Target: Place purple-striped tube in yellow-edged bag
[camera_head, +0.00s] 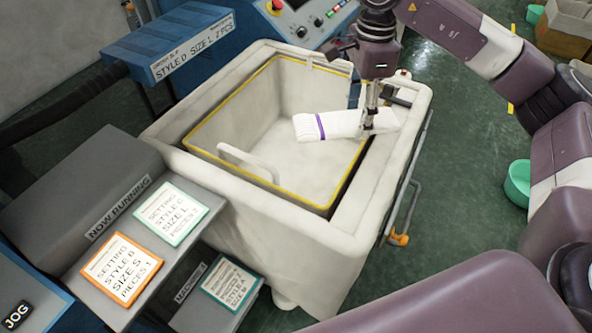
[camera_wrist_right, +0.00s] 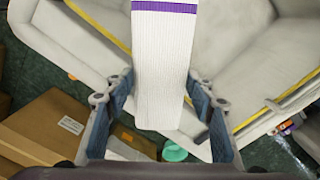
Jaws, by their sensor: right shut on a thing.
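The purple-striped tube (camera_head: 330,125) is a flat white ribbed knit with one purple band near its far end. My right gripper (camera_head: 370,118) is shut on the tube's right end and holds it roughly level over the bag's right side. In the right wrist view the tube (camera_wrist_right: 163,70) runs up from between the fingers (camera_wrist_right: 163,115). The yellow-edged bag (camera_head: 262,80) lines a pale wheeled cart and is open at the top. Its visible inside looks empty, with a pale loop handle near the front left. The tube hides part of its right inside. My left gripper is not in view.
A grey stand at the left holds cards, including an orange-edged one (camera_head: 122,268) and a green-edged one (camera_head: 172,213). A blue machine (camera_head: 195,40) stands behind the cart. Cardboard boxes (camera_head: 565,28) and a green bowl (camera_head: 517,183) are at the right.

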